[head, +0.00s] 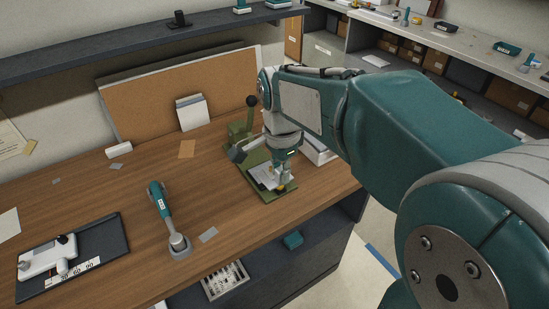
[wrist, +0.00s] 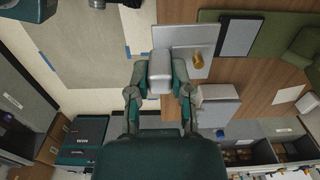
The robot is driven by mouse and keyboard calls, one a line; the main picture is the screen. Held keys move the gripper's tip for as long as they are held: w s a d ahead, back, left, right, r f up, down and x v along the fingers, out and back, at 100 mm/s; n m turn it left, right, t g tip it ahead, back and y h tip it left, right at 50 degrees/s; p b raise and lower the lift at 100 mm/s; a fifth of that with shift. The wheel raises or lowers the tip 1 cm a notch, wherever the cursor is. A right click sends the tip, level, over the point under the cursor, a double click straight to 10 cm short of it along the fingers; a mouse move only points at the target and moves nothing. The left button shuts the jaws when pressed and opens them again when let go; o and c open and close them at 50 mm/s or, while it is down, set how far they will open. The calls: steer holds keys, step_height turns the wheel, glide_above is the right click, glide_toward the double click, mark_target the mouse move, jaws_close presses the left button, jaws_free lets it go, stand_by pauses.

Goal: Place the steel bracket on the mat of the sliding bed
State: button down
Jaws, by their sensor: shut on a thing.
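My gripper (wrist: 160,80) is shut on a grey block-like metal piece, the steel bracket (wrist: 161,68), in the wrist view. A pale flat plate (wrist: 178,36) with a yellow-gold piece (wrist: 196,62) lies just beyond it; I cannot tell whether the plate joins the bracket. The green sliding bed (wrist: 272,25) is at upper right, with a grey, dark-edged mat (wrist: 238,38) on it. In the head view my gripper (head: 283,178) points down over the front part of the green bed (head: 249,184). The bracket is hard to make out there, and contact with the bed cannot be told.
A green press-like stand with a black-knobbed lever (head: 252,101) rises behind the bed. A teal-handled tool (head: 160,200) in a grey holder and a dark tray (head: 103,242) are to the left. A pale stack (head: 319,150) stands right. Wood between is mostly clear.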

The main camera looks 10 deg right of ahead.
steer(key=shift+w+r, duration=0.1)
steer(key=shift+w, duration=0.05)
steer(key=w+f, duration=0.3)
steer(key=w, duration=0.1)
steer(key=w+d+f, duration=0.1)
steer(key=w+f, duration=0.2)
steer(key=w, duration=0.1)
steer(key=w+d+f, duration=0.1)
steer(key=w+f, duration=0.2)
steer(key=w, duration=0.1)
steer(key=shift+w, duration=0.35)
steer(key=shift+w+a+f, duration=0.3)
steer(key=shift+w+f, duration=0.05)
steer(key=shift+f, duration=0.1)
step_height(320, 180, down, 2)
steer(key=shift+f, duration=0.25)
steer(key=shift+d+f, duration=0.1)
steer(key=shift+f, duration=0.2)
steer(key=shift+d, duration=0.1)
steer(key=shift+f, duration=0.15)
